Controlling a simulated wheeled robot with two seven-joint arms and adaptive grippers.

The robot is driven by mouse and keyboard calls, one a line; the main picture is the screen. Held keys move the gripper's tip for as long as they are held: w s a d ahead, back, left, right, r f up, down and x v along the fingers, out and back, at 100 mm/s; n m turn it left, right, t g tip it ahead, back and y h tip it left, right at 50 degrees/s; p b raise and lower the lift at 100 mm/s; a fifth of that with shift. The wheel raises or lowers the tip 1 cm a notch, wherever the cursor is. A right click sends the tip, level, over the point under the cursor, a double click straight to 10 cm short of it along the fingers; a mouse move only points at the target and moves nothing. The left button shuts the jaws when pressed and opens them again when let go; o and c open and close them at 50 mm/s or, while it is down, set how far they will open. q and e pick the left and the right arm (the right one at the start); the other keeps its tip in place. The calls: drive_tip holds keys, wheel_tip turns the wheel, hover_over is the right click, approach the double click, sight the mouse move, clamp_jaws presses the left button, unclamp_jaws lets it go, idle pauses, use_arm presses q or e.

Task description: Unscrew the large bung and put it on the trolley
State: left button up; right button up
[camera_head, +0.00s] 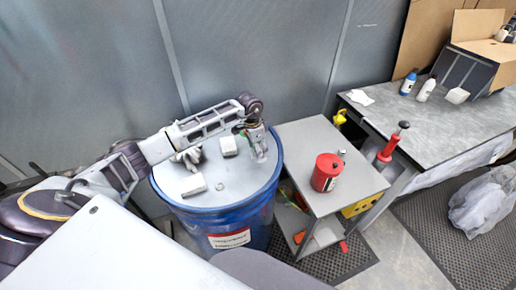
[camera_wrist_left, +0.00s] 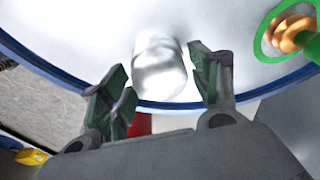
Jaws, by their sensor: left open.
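The blue drum (camera_head: 215,222) stands upright with a pale lid (camera_head: 232,180). My left arm reaches over it from the left, and my left gripper (camera_head: 260,150) is at the lid's right side, near the rim. In the left wrist view my left gripper (camera_wrist_left: 160,72) is open. A pale, silvery rounded thing (camera_wrist_left: 158,66) shows between its fingers, apart from both; I cannot tell whether it is the large bung. A brass-coloured round fitting (camera_wrist_left: 292,34) with a green ring is at upper right. The grey trolley (camera_head: 300,140) stands right of the drum. My right gripper is not in view.
A red can (camera_head: 326,172) and a small grey item stand on the trolley top, with bare room around them. White blocks (camera_head: 194,185), a ring (camera_head: 219,186) and a crumpled item lie on the lid. A bench (camera_head: 400,115) with bottles is at the right.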

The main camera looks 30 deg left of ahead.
use_arm(q)
drive_tip(key=shift+m, duration=0.3)
drive_tip(key=shift+w+m+g+b, duration=0.15)
drive_tip(key=shift+m+g+b, duration=0.3)
drive_tip(key=shift+m, duration=1.55)
drive_tip(key=shift+m+h+b, duration=0.3)
drive_tip(key=shift+m+b, duration=0.05)
drive_tip(key=shift+m, duration=0.65)
drive_tip(key=shift+m+g+b, duration=0.25)
drive_tip(key=shift+m+b, duration=0.05)
drive_tip(key=shift+m, duration=1)
drive_tip(key=shift+w+d+m+g+b, duration=0.1)
drive_tip(key=shift+m+g+b, duration=0.35)
drive_tip(key=shift+m, duration=1.85)
